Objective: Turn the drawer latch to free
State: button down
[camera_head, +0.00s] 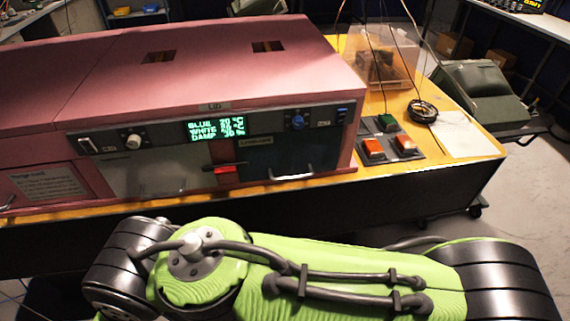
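A pink foam enclosure (210,75) stands on an orange-topped bench. Its front has a light grey panel (150,175) on the left and a dark panel (265,158) with a metal bar handle (290,174) on the right. A red latch (226,170) sits at the seam between these panels, its red part lying roughly level. I cannot tell whether it is locked or free. The dark panel looks flush with the front. My green and black arm lies across the foreground, below and in front of the enclosure. My gripper is not in view.
A control strip above the panels has a lit display (216,129), a white knob (134,141) and a blue knob (297,121). To the right, a button box (388,146), a black coil (423,110) and a clear bin (378,58) stand on the bench.

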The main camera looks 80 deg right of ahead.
aim_at(230, 169)
jog(key=z, duration=0.45)
jog(key=l+z, duration=0.15)
jog(key=z, duration=0.35)
jog(key=l+z, duration=0.1)
jog(key=z, duration=0.35)
jog(key=l+z, duration=0.1)
jog(key=z, duration=0.35)
jog(key=l+u, duration=0.15)
jog(key=u, duration=0.3)
jog(key=k+l+u, duration=0.1)
jog(key=u, duration=0.4)
jog(key=k+l+u, duration=0.1)
jog(key=u, duration=0.35)
jog(key=k+u, duration=0.1)
jog(key=u, duration=0.35)
jog(key=k+u, duration=0.1)
jog(key=u, duration=0.4)
jog(key=k+u, duration=0.1)
jog(key=u, duration=0.35)
